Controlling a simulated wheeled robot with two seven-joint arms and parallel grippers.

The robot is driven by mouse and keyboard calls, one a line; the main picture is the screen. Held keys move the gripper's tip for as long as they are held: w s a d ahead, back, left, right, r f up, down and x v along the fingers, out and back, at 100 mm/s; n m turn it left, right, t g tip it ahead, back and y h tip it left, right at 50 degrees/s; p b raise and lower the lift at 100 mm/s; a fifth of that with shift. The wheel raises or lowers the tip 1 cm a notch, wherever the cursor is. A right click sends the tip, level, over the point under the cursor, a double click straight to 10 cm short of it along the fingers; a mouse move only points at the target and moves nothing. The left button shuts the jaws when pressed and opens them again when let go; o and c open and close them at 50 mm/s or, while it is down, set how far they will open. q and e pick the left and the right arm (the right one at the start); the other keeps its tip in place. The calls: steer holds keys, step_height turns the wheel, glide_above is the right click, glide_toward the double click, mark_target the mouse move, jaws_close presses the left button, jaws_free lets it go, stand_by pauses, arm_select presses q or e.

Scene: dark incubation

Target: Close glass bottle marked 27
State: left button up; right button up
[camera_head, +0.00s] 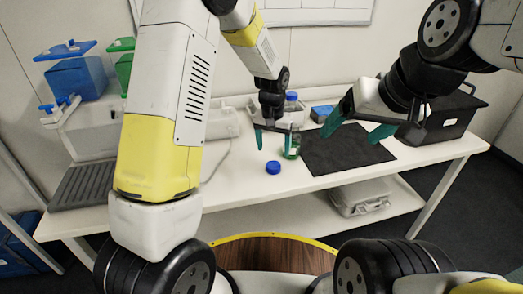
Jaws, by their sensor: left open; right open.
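A small glass bottle (292,149) with a greenish tint and a pale label stands upright on the white table; its number is too small to read. Its top is partly hidden by my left gripper. A loose blue cap (273,167) lies on the table just in front and left of the bottle. My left gripper (275,138) is open and empty above the cap, with one teal finger overlapping the bottle's upper part; I cannot tell if they touch. My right gripper (355,128) is open and empty, to the right of the bottle above the black mat.
A black mat (335,155) lies right of the bottle. A dark box (447,118) stands at the right end. Behind are a blue-capped bottle (292,97) and a blue box (323,112). Equipment with a grey ribbed tray (82,186) fills the left end. The front middle is clear.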

mark_target(273, 165)
arm_select(q)
steer(key=shift+w+a+f, duration=0.15)
steer(key=shift+w+f, duration=0.1)
steer(key=shift+f, duration=0.2)
steer(key=shift+w+f, duration=0.15)
steer(key=shift+f, duration=1.1)
steer(key=shift+f, duration=0.1)
steer(key=f, duration=0.3)
steer(key=w+f, duration=0.1)
steer(key=f, duration=0.1)
steer(key=shift+d, duration=0.25)
steer(key=c, duration=1.4)
